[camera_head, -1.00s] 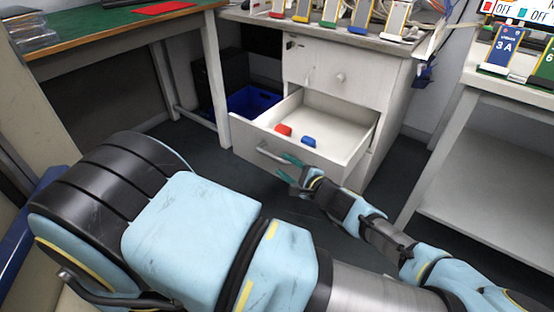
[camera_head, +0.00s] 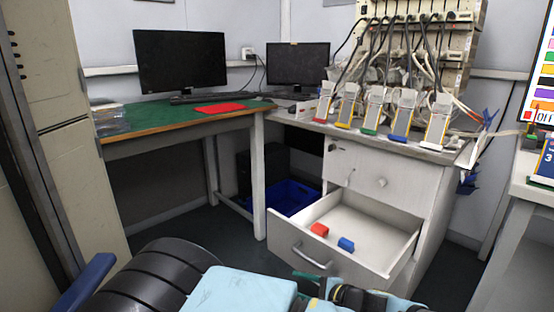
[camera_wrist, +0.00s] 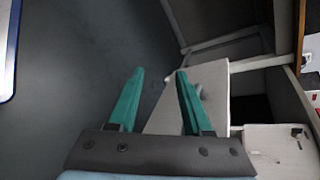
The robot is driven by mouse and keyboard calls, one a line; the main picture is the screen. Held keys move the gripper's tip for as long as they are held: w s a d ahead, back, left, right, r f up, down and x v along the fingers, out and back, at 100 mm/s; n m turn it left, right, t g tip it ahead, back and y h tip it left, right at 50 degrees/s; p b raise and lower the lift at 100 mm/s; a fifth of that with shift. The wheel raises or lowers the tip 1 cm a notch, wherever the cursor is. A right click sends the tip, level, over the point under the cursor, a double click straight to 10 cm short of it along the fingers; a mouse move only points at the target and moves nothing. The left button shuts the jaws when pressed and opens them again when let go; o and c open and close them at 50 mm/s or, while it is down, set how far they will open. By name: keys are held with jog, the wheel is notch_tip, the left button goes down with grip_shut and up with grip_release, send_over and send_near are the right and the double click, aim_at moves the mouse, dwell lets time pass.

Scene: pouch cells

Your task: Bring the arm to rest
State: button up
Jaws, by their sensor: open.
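My gripper (camera_head: 306,277) has green fingers and shows at the bottom of the head view, by the front of the open drawer (camera_head: 292,240) and just below its bar handle (camera_head: 312,258). In the wrist view the two fingers of my gripper (camera_wrist: 160,76) stand apart with nothing between them. The pale drawer front (camera_wrist: 190,98) lies beyond and partly behind the right finger. I cannot tell its exact distance from the fingers. My blue and black arm fills the lower part of the head view, partly cut off by the frame edge.
A red block (camera_head: 319,230) and a blue block (camera_head: 346,244) lie in the drawer. Several pouch cells stand on the cabinet top (camera_head: 390,141). A white table (camera_head: 535,190) is at right. Dark floor (camera_wrist: 75,80) is clear.

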jog(key=s+a+r+n+g+h, duration=0.3)
jog(key=s+a+n+g, duration=0.3)
jog(key=n+g, duration=0.3)
jog(key=w+a+r+n+h, duration=0.2)
jog(key=a+r+n+h, duration=0.15)
jog(key=r, duration=0.65)
jog(key=w+a+r+n+h, duration=0.2)
jog(key=a+r+h, duration=0.15)
jog(key=r, duration=0.65)
notch_tip(320, 180, up, 24)
jog(key=t+p, duration=0.1)
jog(key=p, duration=2.3)
jog(key=shift+s+a+r+y, duration=0.15)
jog(key=shift+s+a+y, duration=0.05)
jog(key=shift+a+y, duration=0.2)
